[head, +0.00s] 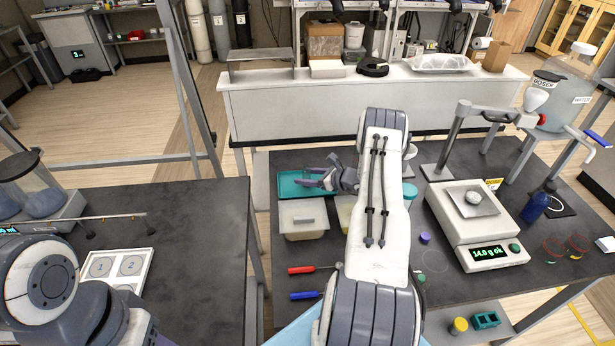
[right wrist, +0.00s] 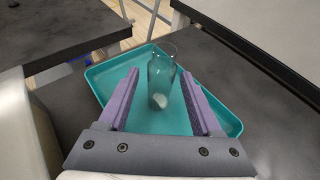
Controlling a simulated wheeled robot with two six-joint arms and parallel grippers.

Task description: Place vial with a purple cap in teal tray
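The teal tray (head: 290,187) lies on the dark bench left of my right arm; it fills much of the right wrist view (right wrist: 103,75). A clear glass vessel (right wrist: 161,75) with something pale at its bottom appears in the tray, between my right gripper's fingers; no purple cap shows on it. My right gripper (head: 318,179) is over the tray, its purple-lined fingers (right wrist: 160,92) wide apart, with gaps to the glass on both sides. A small purple-topped item (head: 424,238) is on the bench right of my right arm. My left gripper is out of sight.
A pale lidded box (head: 303,219) stands in front of the tray. Red (head: 302,270) and blue (head: 304,295) handled tools lie nearer. A balance (head: 476,226) and a blue bottle (head: 535,208) stand to the right. The left bench (head: 200,225) has bare room.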

